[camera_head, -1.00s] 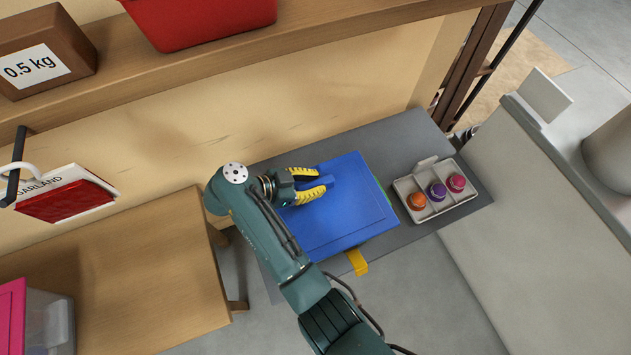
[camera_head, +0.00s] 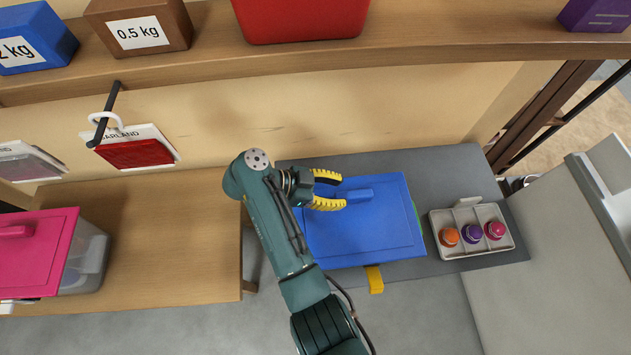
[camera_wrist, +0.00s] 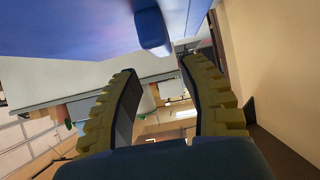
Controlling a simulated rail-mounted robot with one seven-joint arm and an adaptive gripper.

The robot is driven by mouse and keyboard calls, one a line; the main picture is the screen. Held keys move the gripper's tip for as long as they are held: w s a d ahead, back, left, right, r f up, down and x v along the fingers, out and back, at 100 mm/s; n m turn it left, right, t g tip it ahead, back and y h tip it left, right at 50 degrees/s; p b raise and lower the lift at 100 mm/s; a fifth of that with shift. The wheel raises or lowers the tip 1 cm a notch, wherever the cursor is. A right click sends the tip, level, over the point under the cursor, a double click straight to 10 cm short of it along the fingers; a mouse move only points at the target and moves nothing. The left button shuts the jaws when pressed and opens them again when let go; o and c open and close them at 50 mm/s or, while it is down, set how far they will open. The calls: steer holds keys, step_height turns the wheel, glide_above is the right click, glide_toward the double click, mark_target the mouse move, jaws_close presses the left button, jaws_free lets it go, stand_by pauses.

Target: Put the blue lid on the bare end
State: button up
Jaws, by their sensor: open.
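The blue lid (camera_head: 385,235) lies flat over the grey surface at centre right, with a raised blue handle (camera_head: 358,195) on top. A green edge shows at its right side and a yellow piece (camera_head: 375,280) at its front; what is under it is hidden. My gripper (camera_head: 341,191) is open, its yellow fingers over the lid's left part at the handle's left end. In the wrist view the lid (camera_wrist: 75,25) fills the top and the handle (camera_wrist: 152,30) shows between and beyond the open fingers (camera_wrist: 157,72). I cannot tell whether they touch it.
A grey tray (camera_head: 480,250) with orange, purple and pink round items stands right of the lid. A clear box with a pink lid (camera_head: 35,255) is on the wooden bench (camera_head: 165,240) at left. A shelf (camera_head: 430,45) with weights and a red bin (camera_head: 300,15) runs above.

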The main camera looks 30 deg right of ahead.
steer(key=p+v, duration=0.2)
steer(key=v, duration=0.3)
steer(key=shift+w+a+r+p, duration=0.1)
steer(key=shift+a+r+p, duration=0.05)
steer(key=shift+r+p, duration=0.2)
steer(key=shift+o, duration=0.4)
steer(key=shift+w+a+r, duration=0.1)
steer(key=shift+a, duration=0.15)
steer(key=shift+o, duration=1)
steer(key=shift+w+a, duration=0.1)
steer(key=shift+a, duration=0.1)
